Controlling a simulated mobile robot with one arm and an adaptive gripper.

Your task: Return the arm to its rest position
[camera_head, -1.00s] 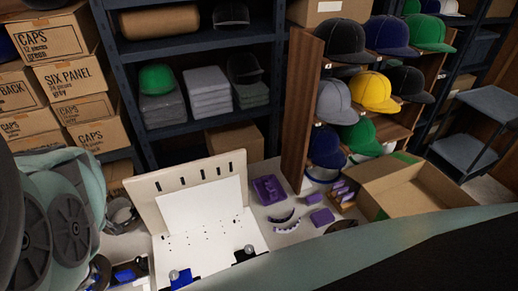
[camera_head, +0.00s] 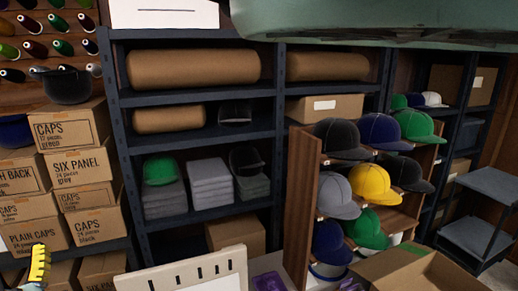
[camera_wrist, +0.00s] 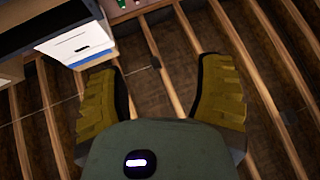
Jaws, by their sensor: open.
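My gripper (camera_wrist: 158,72) is open in the wrist view, with its two ribbed yellow fingers wide apart. Nothing shows between them except a dark surface crossed by wooden beams, well beyond the fingertips. In the head view, one ribbed yellow finger (camera_head: 39,264) shows at the lower left edge, in front of the stacked cartons; the rest of the gripper is out of frame. A pale green part of my arm (camera_head: 390,22) spans the top right of the head view.
Cap cartons (camera_head: 68,126) are stacked at left, beside a dark shelf unit (camera_head: 200,92). A wooden cap rack (camera_head: 299,185) stands right of centre. An open cardboard box (camera_head: 425,272) and a white slotted board (camera_head: 190,273) are at the bottom edge. Spools (camera_head: 32,25) hang upper left.

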